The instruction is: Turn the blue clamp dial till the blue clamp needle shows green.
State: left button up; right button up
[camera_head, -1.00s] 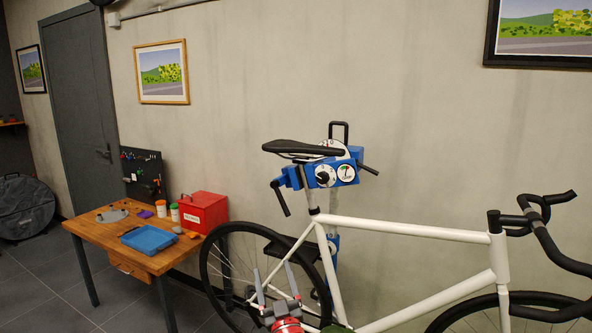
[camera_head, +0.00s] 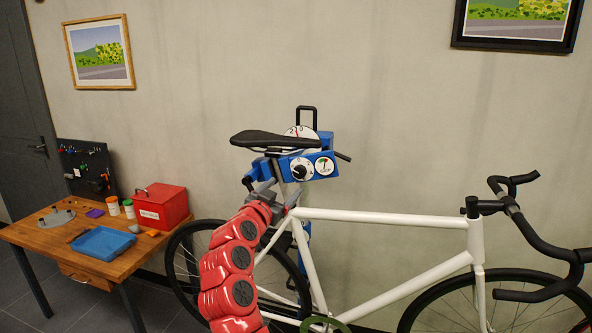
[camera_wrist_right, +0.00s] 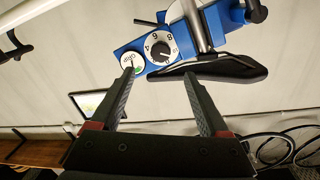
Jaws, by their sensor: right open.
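The blue clamp (camera_head: 316,176) is on the stand behind the bicycle's black saddle (camera_head: 275,139). On its front are the white clamp dial (camera_head: 300,170) with a black knob and, to its right, the round needle gauge (camera_head: 324,166) with a green patch. The needle is too small to read surely. My right gripper (camera_head: 275,192) is open and empty, just below and left of the dial. In the right wrist view, the dial (camera_wrist_right: 160,49) lies beyond and between the spread fingertips, apart from them, and the gauge (camera_wrist_right: 132,63) is near the left fingertip. My left gripper is not in view.
The saddle overhangs close to the clamp. The white bicycle frame (camera_head: 385,222) runs to the right. A second white scale (camera_head: 301,131) is above the clamp.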

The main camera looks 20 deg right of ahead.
aim_at(299, 173)
jog(key=p+x, duration=0.2)
jog(key=x, duration=0.8)
jog(key=shift+w+d+p, duration=0.1)
jog(key=shift+w+p, duration=0.2)
jog(key=shift+p, duration=0.05)
grip_shut()
